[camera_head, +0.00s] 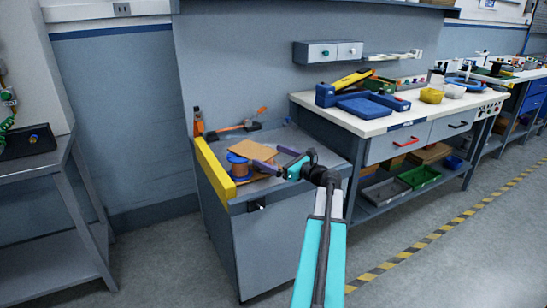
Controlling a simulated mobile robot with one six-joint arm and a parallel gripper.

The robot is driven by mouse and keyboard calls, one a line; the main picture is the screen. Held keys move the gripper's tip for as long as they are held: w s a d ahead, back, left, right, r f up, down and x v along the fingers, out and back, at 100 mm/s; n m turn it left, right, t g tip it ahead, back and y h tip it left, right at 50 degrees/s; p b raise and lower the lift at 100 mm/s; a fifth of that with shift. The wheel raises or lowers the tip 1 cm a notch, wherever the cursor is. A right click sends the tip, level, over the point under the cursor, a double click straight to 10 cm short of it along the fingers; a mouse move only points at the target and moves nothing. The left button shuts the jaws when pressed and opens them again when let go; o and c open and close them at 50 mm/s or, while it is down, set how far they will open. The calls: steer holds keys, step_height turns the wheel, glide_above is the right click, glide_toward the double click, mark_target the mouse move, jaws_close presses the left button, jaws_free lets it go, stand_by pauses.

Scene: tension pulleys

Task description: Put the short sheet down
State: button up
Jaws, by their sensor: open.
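A flat brown sheet (248,149), which looks like the short sheet, is at the grey cabinet top (215,146), over or beside a blue and orange spool (238,166). I cannot tell whether the sheet rests on the spool. More brown material shows below it, by the spool. My gripper (271,158) is open at the right of the sheet, its two dark fingers spread and pointing left. Whether a finger touches the sheet is too small to tell.
A yellow bar (214,170) runs along the cabinet's left edge. An orange and black tool (238,128) lies behind. A grey table (40,185) is left.

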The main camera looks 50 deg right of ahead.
steer(key=shift+r, duration=0.1)
steer(key=s+r+p, duration=0.1)
steer(key=s, duration=1.1)
stand_by(0.8)
